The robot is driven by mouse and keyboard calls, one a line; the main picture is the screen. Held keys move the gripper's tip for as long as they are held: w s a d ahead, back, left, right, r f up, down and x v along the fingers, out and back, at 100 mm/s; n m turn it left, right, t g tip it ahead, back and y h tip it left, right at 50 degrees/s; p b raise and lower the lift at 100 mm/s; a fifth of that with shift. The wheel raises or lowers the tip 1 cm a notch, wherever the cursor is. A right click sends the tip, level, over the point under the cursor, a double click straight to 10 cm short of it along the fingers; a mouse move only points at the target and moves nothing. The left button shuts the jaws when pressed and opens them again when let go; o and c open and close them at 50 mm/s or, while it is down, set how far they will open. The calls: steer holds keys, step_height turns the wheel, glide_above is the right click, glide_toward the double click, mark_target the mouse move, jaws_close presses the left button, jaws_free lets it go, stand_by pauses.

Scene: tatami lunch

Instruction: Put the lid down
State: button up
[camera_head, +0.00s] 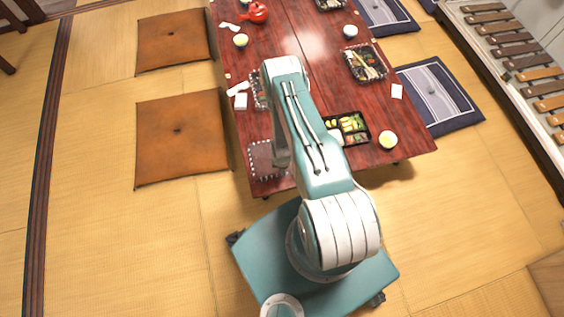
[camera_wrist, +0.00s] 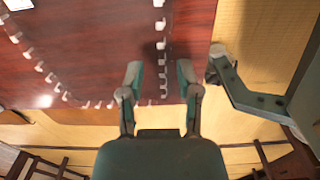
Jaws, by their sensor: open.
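The lid (camera_head: 262,160) looks like a dark, see-through square with a row of white tabs along its edges. In the head view it lies flat at the table's near left corner, partly behind my arm. In the wrist view the lid (camera_wrist: 100,50) fills the upper left, with one tabbed edge running down between my fingertips in the picture. My gripper (camera_wrist: 160,82) is open, its two fingers apart on either side of that edge line. I cannot tell its height above the lid. The head view hides my gripper behind my arm.
The red table (camera_head: 311,84) carries an open bento box (camera_head: 353,126) right of my arm, another bento (camera_head: 366,64), a cup (camera_head: 388,140) and a red teapot (camera_head: 257,13). Orange cushions (camera_head: 180,140) lie left, a blue cushion (camera_head: 438,93) right. Bare table shows at the near right corner.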

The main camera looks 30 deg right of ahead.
steer(key=w+a+r+m+t, duration=0.1)
steer(key=w+r+m, duration=0.15)
steer(key=r, duration=1.15)
steer(key=w+a+r+m+t, duration=0.15)
steer(key=w+r, duration=0.25)
steer(key=r, duration=1.1)
steer(key=w+a+r+m, duration=0.1)
steer(key=w+r+m, duration=0.15)
steer(key=r, duration=1.15)
steer(key=s+a+r+m+t, duration=0.1)
steer(key=s+a+r+m, duration=0.15)
steer(key=r, duration=0.65)
steer(key=s+a+r+m+t, duration=0.15)
steer(key=s+r, duration=0.25)
steer(key=r, duration=0.5)
steer(key=s+a+r+m, duration=0.1)
steer(key=s+r+m, duration=0.1)
steer(key=s+r, duration=0.2)
steer(key=s+a+r+m, duration=0.2)
steer(key=s+r, duration=0.2)
steer(key=s, duration=0.7)
steer(key=shift+a+r+t, duration=0.2)
steer(key=shift+r+t, duration=0.1)
steer(key=shift+r, duration=0.05)
